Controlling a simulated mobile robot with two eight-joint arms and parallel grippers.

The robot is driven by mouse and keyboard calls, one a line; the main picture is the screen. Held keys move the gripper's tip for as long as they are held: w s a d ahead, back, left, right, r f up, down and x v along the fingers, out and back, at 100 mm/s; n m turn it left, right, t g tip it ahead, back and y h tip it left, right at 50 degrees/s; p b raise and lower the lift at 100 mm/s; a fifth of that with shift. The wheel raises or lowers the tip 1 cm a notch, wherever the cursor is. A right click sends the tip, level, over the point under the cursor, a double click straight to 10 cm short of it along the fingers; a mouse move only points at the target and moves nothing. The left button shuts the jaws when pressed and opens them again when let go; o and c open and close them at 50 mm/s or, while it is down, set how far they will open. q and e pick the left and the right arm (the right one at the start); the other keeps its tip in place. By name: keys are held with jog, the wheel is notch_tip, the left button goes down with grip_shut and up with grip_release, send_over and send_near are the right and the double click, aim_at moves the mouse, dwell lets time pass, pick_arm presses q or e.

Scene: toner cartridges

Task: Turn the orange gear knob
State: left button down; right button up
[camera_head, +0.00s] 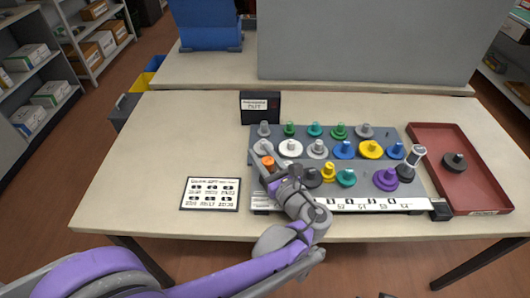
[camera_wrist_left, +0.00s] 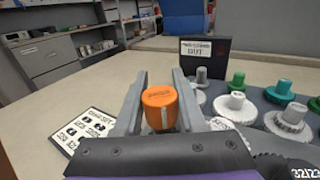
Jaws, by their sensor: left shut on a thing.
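The orange gear knob (camera_head: 268,162) is at the left end of the grey gear board (camera_head: 400,135). In the left wrist view the orange knob (camera_wrist_left: 160,105) stands upright between my two fingers, its round top showing above them. My left gripper (camera_wrist_left: 161,112) is shut on it, with one finger on each side. In the head view my left gripper (camera_head: 270,168) reaches over the front left of the board, and its wrist hides part of the front row. The knob's lower part and base are hidden. My right gripper is not in view.
Several coloured gears, such as a yellow gear (camera_head: 371,149) and a purple gear (camera_head: 385,179), stand close by. A black box (camera_head: 260,106) is behind the board. A printed card (camera_head: 210,193) lies left. A red tray (camera_head: 465,185) is right. The table's left side is clear.

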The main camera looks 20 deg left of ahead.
pick_arm(q)
jog(key=n+g+y, duration=0.2)
jog(key=g, duration=0.1)
jog(key=n+g+y, duration=0.1)
jog(key=shift+s+a+n+g, duration=0.25)
jog(key=shift+s+n+g, duration=0.05)
jog(key=shift+s+g, duration=0.1)
jog(key=shift+s+a+n+g+y+p, duration=0.15)
jog(key=shift+n+g+y, duration=0.15)
jog(key=shift+n+g, duration=0.4)
jog(key=shift+s+d+n+g+y+p, duration=0.15)
jog(key=shift+n+g+y, duration=0.25)
jog(key=shift+g, duration=0.55)
jog(key=shift+s+a+n+g+y+p, duration=0.1)
jog(key=shift+a+n+g+y+p, duration=0.1)
jog(key=shift+n+g, duration=0.55)
jog(key=c, duration=0.5)
grip_release()
